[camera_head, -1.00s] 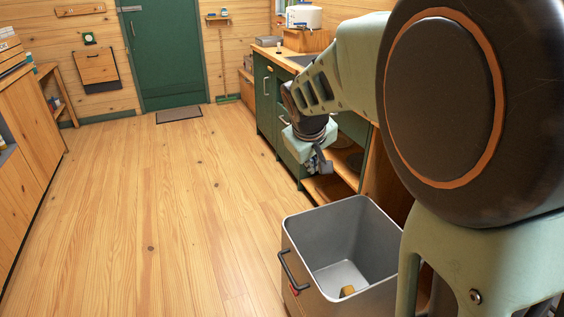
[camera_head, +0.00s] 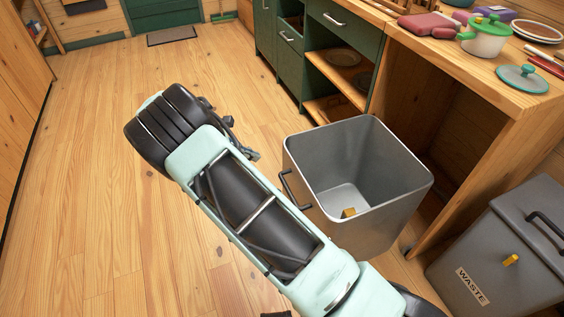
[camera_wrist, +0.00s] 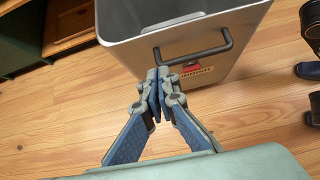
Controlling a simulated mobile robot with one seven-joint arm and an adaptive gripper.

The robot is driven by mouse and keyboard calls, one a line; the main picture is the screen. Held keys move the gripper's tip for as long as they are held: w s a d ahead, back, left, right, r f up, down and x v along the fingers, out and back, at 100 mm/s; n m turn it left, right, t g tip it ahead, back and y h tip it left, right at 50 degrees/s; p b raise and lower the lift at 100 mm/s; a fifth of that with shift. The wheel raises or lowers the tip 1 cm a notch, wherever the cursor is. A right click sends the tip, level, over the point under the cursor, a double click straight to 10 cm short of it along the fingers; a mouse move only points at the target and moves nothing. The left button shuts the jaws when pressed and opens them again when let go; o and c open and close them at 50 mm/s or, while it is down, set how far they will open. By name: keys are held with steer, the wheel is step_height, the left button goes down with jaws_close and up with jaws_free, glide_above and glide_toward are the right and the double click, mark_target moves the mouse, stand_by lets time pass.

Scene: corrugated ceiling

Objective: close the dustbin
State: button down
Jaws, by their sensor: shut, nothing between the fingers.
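An open grey bin (camera_head: 315,172) stands on the floor in front of the counter, with no lid over its top. A small yellow-brown thing (camera_head: 348,212) lies inside. The bin's dark handle (camera_head: 290,188) is on the side facing my gripper. My gripper (camera_head: 247,147) is left of the bin in the head view, partly hidden behind my arm. In the wrist view my gripper (camera_wrist: 158,80) is shut and empty, its tips close to the handle (camera_wrist: 215,52); I cannot tell whether they touch. A red label (camera_wrist: 192,69) is below the handle.
A second grey bin (camera_head: 515,255), marked WASTE and with its lid down, stands at the right. The wooden counter (camera_head: 470,75) has an open space below it, behind the open bin. Clear floor lies to the left.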

steer(key=f, duration=0.1)
steer(key=b, duration=0.3)
glide_toward(293, 165)
steer(key=x, duration=0.3)
steer(key=a+f+x, duration=0.1)
steer(key=x, duration=0.1)
steer(key=shift+d, duration=0.15)
steer(key=shift+w+d, duration=0.2)
steer(key=shift+d, duration=0.35)
